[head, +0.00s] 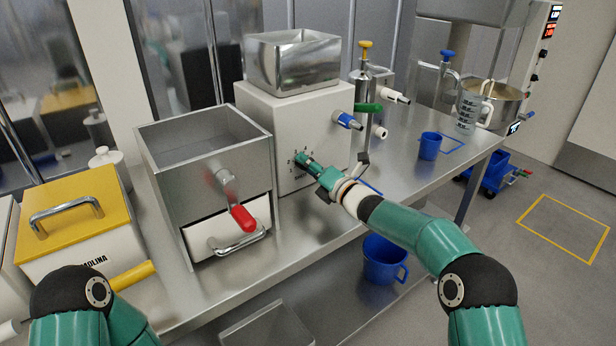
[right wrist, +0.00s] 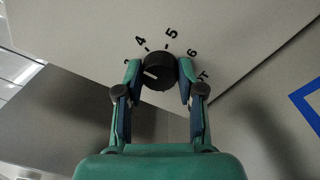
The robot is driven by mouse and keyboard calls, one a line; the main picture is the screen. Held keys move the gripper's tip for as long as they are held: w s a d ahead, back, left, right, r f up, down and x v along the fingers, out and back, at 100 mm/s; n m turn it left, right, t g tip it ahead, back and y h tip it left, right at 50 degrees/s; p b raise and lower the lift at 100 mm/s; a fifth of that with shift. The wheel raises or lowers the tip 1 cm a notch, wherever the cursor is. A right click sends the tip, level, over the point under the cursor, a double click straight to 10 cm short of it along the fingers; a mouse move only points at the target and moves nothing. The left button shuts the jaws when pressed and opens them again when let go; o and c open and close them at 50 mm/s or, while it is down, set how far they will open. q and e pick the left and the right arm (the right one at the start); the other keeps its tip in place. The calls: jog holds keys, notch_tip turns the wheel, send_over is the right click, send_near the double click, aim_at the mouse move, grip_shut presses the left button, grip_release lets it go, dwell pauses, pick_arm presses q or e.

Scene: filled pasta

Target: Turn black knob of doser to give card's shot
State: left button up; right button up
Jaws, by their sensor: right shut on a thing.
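The doser (head: 262,118) is a white box with a steel hopper on top, standing on the steel bench. Its black knob (right wrist: 160,70) shows in the right wrist view, on a pale face with printed numbers around it. The knob's white mark points left, near the 3. My right gripper (head: 308,163) is shut on the black knob, with one finger on each side; it also shows in the right wrist view (right wrist: 159,84). In the head view the gripper hides most of the knob. My left gripper is out of view. I cannot make out a card.
A steel bin (head: 160,150) with a red-handled lever (head: 242,217) stands left of the doser. A yellow-lidded box (head: 75,215) is further left. A blue cup (head: 430,146) and a measuring jug (head: 466,112) stand to the right. A blue jug (head: 383,262) is below the bench top.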

jog(key=m, duration=0.1)
jog(key=m+b, duration=0.1)
jog(key=shift+d+f+m, duration=0.15)
jog(key=shift+f+m, duration=0.1)
jog(key=shift+m, duration=0.05)
jog(key=shift+m+b, duration=0.45)
jog(key=shift+m, duration=0.65)
jog(key=o, duration=1.1)
jog(key=shift+o, duration=0.2)
jog(key=shift+r, duration=0.1)
jog(key=v, duration=1.2)
